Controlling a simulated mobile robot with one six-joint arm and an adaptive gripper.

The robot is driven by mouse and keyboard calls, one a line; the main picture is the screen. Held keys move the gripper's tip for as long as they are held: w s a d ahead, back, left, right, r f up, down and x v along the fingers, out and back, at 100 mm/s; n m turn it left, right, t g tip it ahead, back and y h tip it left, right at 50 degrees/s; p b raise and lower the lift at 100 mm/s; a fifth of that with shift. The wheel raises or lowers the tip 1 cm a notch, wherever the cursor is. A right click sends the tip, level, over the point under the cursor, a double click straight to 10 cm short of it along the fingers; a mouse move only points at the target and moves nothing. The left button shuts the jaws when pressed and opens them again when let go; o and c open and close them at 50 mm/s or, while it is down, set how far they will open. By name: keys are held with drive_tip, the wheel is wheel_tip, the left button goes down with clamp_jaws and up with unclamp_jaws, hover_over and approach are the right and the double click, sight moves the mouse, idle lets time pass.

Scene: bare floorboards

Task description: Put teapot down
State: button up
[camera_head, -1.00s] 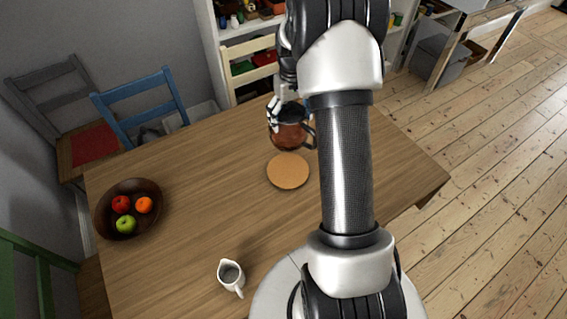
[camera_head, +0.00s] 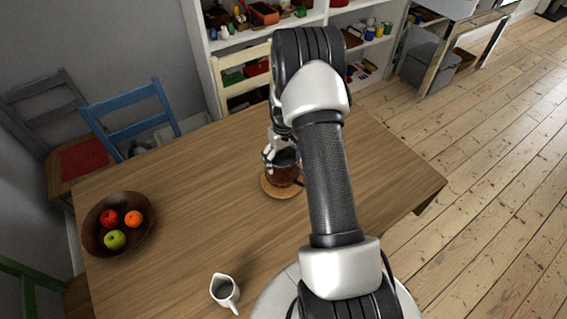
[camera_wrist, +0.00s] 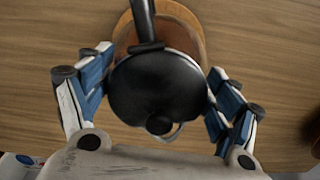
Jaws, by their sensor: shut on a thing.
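The teapot (camera_head: 284,175) has a reddish-brown body and a dark top. It is over the round tan coaster (camera_head: 268,188) on the wooden table, and appears upright. I cannot tell whether its base touches the coaster. My gripper (camera_head: 270,158) is shut on the teapot from the far left side. In the wrist view the black lid (camera_wrist: 155,88) lies between my two blue-and-white fingers, with an orange-brown rim behind it. My arm hides part of the teapot's right side.
A dark bowl (camera_head: 92,236) of fruit stands at the table's left. A white jug (camera_head: 225,291) stands near the front edge. A blue chair (camera_head: 130,112) and a cream chair (camera_head: 243,75) stand behind the table. The table between bowl and coaster is clear.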

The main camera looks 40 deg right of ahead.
drive_tip(key=shift+f, duration=0.75)
drive_tip(key=shift+f, duration=0.2)
drive_tip(key=o, duration=2)
